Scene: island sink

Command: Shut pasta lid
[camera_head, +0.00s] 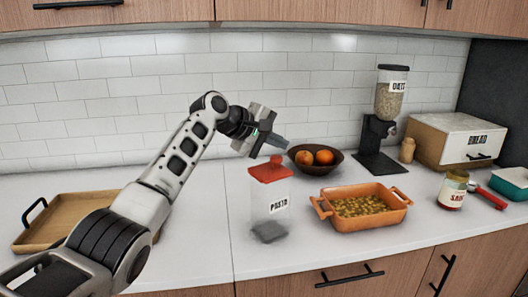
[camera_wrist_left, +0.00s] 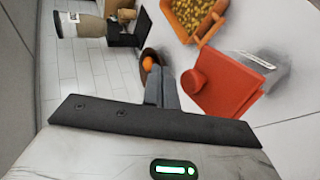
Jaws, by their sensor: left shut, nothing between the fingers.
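The pasta jar (camera_head: 268,212) is a clear container with a "PASTA" label, standing on the white counter. Its red lid (camera_head: 269,170) is at the top of the jar; I cannot tell whether it is fully seated. In the left wrist view the lid (camera_wrist_left: 232,88) shows large, right of my fingers, with part of the clear jar (camera_wrist_left: 270,60) behind it. My left gripper (camera_head: 283,143) is shut and empty, above and behind the lid near the wall side. Its fingers also show in the left wrist view (camera_wrist_left: 168,75), apart from the lid in that picture. My right gripper is not in view.
An orange baking dish (camera_head: 362,208) of pasta stands right of the jar. A dark fruit bowl (camera_head: 312,165) is behind it. An oats dispenser (camera_head: 385,120), bread box (camera_head: 457,140) and sauce jar (camera_head: 452,190) stand farther right. A tan tray (camera_head: 60,225) lies left.

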